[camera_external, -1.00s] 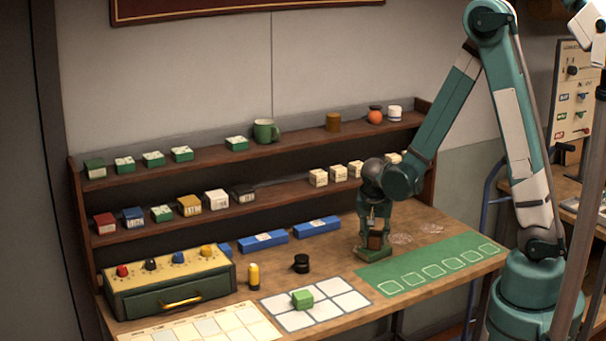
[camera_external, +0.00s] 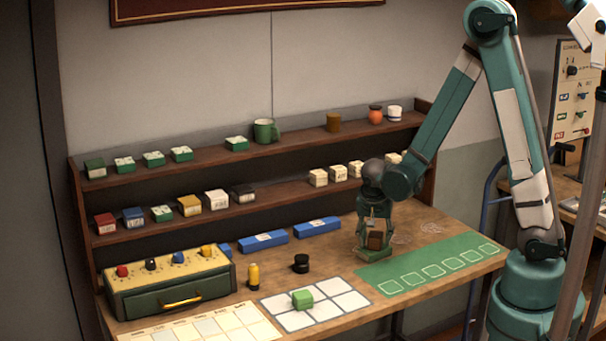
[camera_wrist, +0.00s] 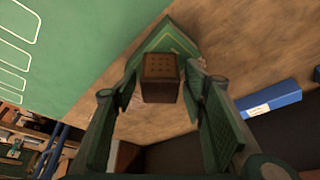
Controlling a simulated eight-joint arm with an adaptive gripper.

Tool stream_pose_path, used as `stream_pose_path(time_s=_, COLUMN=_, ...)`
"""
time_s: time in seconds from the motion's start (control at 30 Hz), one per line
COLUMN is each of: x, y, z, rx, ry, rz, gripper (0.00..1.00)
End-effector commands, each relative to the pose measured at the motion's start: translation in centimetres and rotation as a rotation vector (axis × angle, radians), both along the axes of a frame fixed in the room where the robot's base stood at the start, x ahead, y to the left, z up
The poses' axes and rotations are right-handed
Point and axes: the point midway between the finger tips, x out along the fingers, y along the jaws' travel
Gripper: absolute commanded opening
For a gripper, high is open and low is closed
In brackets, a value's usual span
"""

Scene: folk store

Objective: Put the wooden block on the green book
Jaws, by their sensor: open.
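The wooden block (camera_external: 375,240) is a small dark brown cube. It also shows in the wrist view (camera_wrist: 160,78), between my fingers, with a grid of small dots on the face toward the camera. The green book (camera_wrist: 170,36) with thin yellow lines shows behind and under the block. In the external view only a strip of the green book (camera_external: 377,255) shows below the block, and the block appears to rest on it. My gripper (camera_external: 374,234) points down around the block. Its fingers (camera_wrist: 160,95) are open on both sides, with small gaps to the block.
A green mat (camera_external: 430,264) with outlined squares lies to the right. A black jar (camera_external: 301,264) and blue boxes (camera_external: 263,240) stand left of my gripper, with shelves behind.

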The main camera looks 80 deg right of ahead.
Motion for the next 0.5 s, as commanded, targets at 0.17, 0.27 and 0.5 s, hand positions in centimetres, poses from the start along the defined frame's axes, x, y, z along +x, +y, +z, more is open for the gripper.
stream_pose_path(time_s=0.17, x=0.0, y=0.2, z=0.7, rx=0.0, ry=0.0, rz=0.001, gripper=0.43)
stream_pose_path(time_s=0.27, x=0.0, y=0.5, z=1.4, rx=0.0, ry=0.0, rz=0.001, gripper=0.43)
stream_pose_path(time_s=0.5, x=0.0, y=1.4, z=3.5, rx=0.0, ry=-0.001, rz=0.001, gripper=0.43)
